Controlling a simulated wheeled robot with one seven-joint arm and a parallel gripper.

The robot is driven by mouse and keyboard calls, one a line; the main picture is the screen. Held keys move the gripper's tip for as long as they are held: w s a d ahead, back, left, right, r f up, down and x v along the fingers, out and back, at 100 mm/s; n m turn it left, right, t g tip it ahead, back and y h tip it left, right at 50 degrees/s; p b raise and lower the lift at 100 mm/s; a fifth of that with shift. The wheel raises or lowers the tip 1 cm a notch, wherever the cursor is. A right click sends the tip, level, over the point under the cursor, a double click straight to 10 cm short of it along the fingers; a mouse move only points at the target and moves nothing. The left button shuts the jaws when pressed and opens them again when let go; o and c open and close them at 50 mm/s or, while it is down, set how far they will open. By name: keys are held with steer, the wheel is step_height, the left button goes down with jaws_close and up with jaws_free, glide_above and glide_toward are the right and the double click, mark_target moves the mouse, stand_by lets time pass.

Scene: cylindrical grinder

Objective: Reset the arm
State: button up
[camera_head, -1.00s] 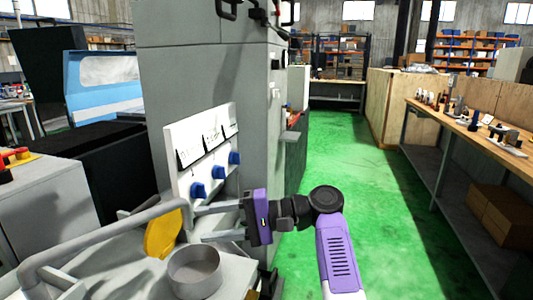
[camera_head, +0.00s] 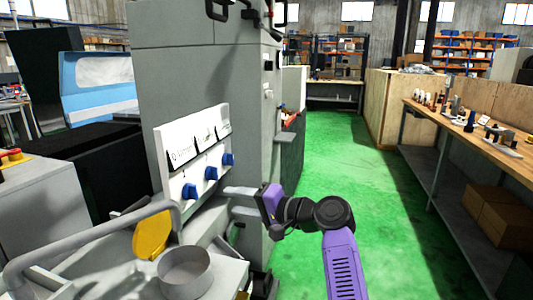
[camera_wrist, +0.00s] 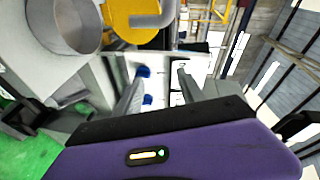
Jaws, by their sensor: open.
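My gripper (camera_head: 232,201) is open and empty, just right of the white panel (camera_head: 184,178) on the grey grinder cabinet (camera_head: 205,80). The panel carries three blue knobs (camera_head: 211,173). In the wrist view, my gripper's two fingers (camera_wrist: 156,88) point towards the panel, and two blue knobs (camera_wrist: 143,71) show near the left finger. The fingers appear apart from the knobs. My purple arm reaches in from the lower right in the head view.
A round metal cup (camera_head: 185,270) and a yellow part (camera_head: 153,235) stand at the lower left, beside a grey curved rail (camera_head: 95,232). A workbench (camera_head: 480,138) with small parts runs along the right. The green floor (camera_head: 335,160) between is clear.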

steer(key=s+d+f+m+t+h+p, duration=0.1)
steer(key=s+d+f+t+h, duration=0.3)
steer(key=d+f, duration=0.4)
steer(key=s+d+f+t+h+p, duration=0.1)
steer(key=s+d+f+t+h, duration=0.2)
steer(key=d+f+h, duration=0.5)
steer(key=s+d+n+t+p, duration=0.1)
steer(key=s+d, duration=0.3)
steer(key=s, duration=0.2)
steer(key=s+d+t+p, duration=0.1)
steer(key=s+d, duration=0.3)
steer(key=s, duration=0.3)
steer(key=s+d+r+n+g+p, duration=0.1)
steer(key=s+r, duration=0.1)
steer(key=s, duration=1)
steer(key=s+d+r+n+h+p, duration=0.1)
steer(key=s+r+p, duration=0.1)
steer(key=s, duration=1.1)
steer(key=s+d+r+n+g+p, duration=0.1)
steer(key=s+r, duration=0.2)
steer(key=s, duration=0.9)
steer(key=shift+s+g+h, duration=0.25)
steer(key=shift+g+h, duration=0.05)
steer(key=shift+h, duration=0.1)
steer(key=shift+a+f, duration=0.1)
